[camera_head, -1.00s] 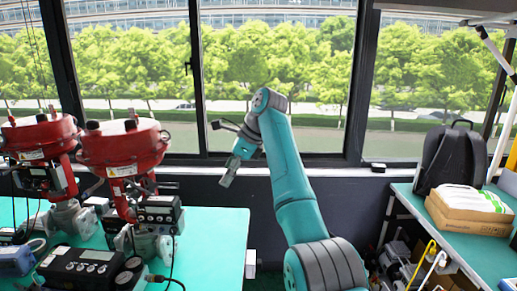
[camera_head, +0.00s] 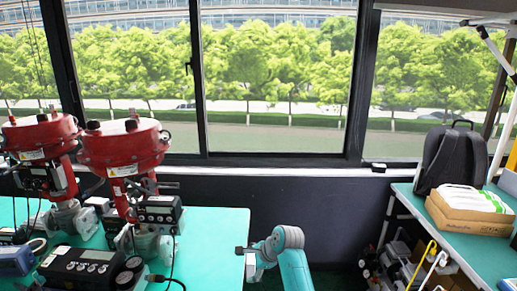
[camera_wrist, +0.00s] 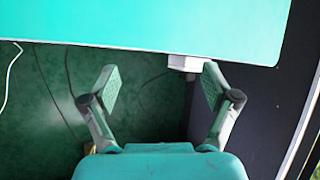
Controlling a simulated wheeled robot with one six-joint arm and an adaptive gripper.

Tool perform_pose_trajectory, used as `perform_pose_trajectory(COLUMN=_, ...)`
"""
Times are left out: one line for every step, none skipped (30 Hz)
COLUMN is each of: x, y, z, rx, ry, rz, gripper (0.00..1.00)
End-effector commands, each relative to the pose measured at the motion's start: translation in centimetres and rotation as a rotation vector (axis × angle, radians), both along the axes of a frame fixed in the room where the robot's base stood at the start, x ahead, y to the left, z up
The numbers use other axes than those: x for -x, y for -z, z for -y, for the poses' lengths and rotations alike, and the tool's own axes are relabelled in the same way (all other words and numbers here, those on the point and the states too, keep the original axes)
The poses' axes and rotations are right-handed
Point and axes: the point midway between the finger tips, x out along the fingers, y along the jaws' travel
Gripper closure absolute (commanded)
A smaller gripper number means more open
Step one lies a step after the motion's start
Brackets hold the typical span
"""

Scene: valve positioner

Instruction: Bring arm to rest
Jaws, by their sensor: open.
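My gripper (camera_wrist: 158,92) shows in the wrist view with its two fingers spread wide and nothing between them. It hangs beside the edge of the teal table (camera_wrist: 150,22), with the dark green floor behind and below it. In the head view my teal arm is folded low at the bottom centre, just right of the same table (camera_head: 215,235). There the fingers are mostly hidden, and only the wrist end shows by the table's right edge.
Red valve actuators (camera_head: 124,148) with positioners (camera_head: 158,212) stand on the left table. A black calibrator box (camera_head: 88,268) lies in front. The right bench (camera_head: 470,250) holds a black backpack (camera_head: 450,158) and a cardboard box (camera_head: 468,214). A white block (camera_wrist: 185,63) sits under the table edge.

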Motion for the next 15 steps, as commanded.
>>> perform_pose_trajectory(x=1.0, y=2.3, z=0.7, rx=0.013, ry=-0.004, rz=0.021, gripper=0.13)
perform_pose_trajectory(x=1.5, y=3.3, z=1.0, rx=0.022, ry=-0.010, rz=0.039, gripper=0.13)
perform_pose_trajectory(x=2.2, y=4.7, z=1.5, rx=0.034, ry=-0.016, rz=0.061, gripper=0.13)
perform_pose_trajectory(x=2.8, y=5.7, z=1.8, rx=0.042, ry=-0.019, rz=0.079, gripper=0.13)
perform_pose_trajectory(x=3.3, y=6.7, z=2.2, rx=0.052, ry=-0.025, rz=0.096, gripper=0.13)
perform_pose_trajectory(x=4.1, y=8.0, z=2.7, rx=0.066, ry=-0.031, rz=0.119, gripper=0.13)
perform_pose_trajectory(x=4.7, y=8.9, z=3.1, rx=0.077, ry=-0.036, rz=0.138, gripper=0.13)
perform_pose_trajectory(x=5.4, y=9.8, z=3.5, rx=0.087, ry=-0.040, rz=0.153, gripper=0.13)
perform_pose_trajectory(x=6.3, y=11.0, z=4.0, rx=0.102, ry=-0.047, rz=0.177, gripper=0.13)
perform_pose_trajectory(x=7.0, y=11.8, z=4.3, rx=0.113, ry=-0.053, rz=0.193, gripper=0.13)
perform_pose_trajectory(x=7.7, y=12.6, z=4.7, rx=0.125, ry=-0.057, rz=0.212, gripper=0.13)
perform_pose_trajectory(x=8.7, y=13.6, z=5.3, rx=0.141, ry=-0.063, rz=0.234, gripper=0.13)
perform_pose_trajectory(x=9.4, y=14.4, z=5.7, rx=0.154, ry=-0.070, rz=0.249, gripper=0.13)
perform_pose_trajectory(x=10.2, y=15.1, z=6.1, rx=0.167, ry=-0.074, rz=0.266, gripper=0.13)
perform_pose_trajectory(x=11.3, y=16.0, z=6.6, rx=0.185, ry=-0.082, rz=0.288, gripper=0.13)
